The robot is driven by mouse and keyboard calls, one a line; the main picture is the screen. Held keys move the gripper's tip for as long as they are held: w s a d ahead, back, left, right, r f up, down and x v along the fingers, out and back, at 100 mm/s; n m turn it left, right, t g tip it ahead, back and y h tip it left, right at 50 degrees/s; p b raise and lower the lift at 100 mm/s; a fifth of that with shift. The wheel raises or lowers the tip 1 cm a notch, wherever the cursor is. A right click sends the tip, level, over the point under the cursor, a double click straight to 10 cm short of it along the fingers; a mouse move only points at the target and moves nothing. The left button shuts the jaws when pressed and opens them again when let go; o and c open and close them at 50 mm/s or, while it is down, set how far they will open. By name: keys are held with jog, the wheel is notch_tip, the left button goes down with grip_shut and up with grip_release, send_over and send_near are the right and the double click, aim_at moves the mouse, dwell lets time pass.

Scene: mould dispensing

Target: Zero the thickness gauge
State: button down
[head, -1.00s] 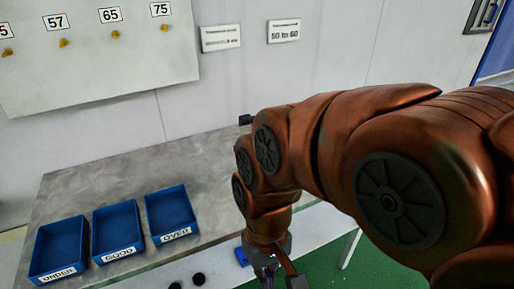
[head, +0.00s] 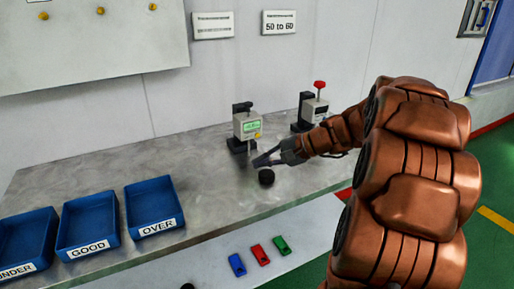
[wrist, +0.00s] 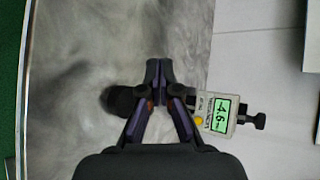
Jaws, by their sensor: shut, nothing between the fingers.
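The thickness gauge (head: 247,127) stands upright at the back of the grey table, with a lit green display and a small yellow button (head: 257,135) low on its front. In the wrist view the gauge (wrist: 218,112) is just right of my fingers, and its display reads about -4.6, with the sign and digits hard to read. My gripper (head: 257,163) is shut and empty, in front of the gauge and apart from its button. The closed fingertips also show in the wrist view (wrist: 159,68).
A black round piece (head: 266,178) lies close by the gripper. A second device with a red knob (head: 319,85) stands to the right. Blue bins marked UNDER (head: 25,238), GOOD (head: 87,222) and OVER (head: 152,206) are at left. Blue, red and green items (head: 260,254) lie in front.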

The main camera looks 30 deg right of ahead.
aim_at(257, 135)
jog(key=d, duration=0.2)
jog(key=d+m+t, duration=0.1)
jog(key=d, duration=0.1)
jog(key=w+d+t+b, duration=0.1)
jog(key=d, duration=0.1)
jog(key=shift+w+d+f+m+h, duration=0.1)
jog(key=shift+d+f+m+h, duration=0.1)
jog(key=shift+d+m+h, duration=0.15)
jog(key=shift+w+d+p, duration=0.2)
jog(key=shift+w+p, duration=0.45)
jog(key=shift+w, duration=1.55)
jog(key=shift+w+d+p, duration=0.2)
jog(key=shift+w+p, duration=0.45)
jog(key=shift+w, duration=1.55)
jog(key=shift+w, duration=0.35)
jog(key=shift+w+p, duration=0.3)
jog(key=shift+w, duration=0.15)
jog(key=shift+s, duration=0.15)
jog(key=shift+s+b, duration=0.3)
jog(key=shift+s, duration=0.4)
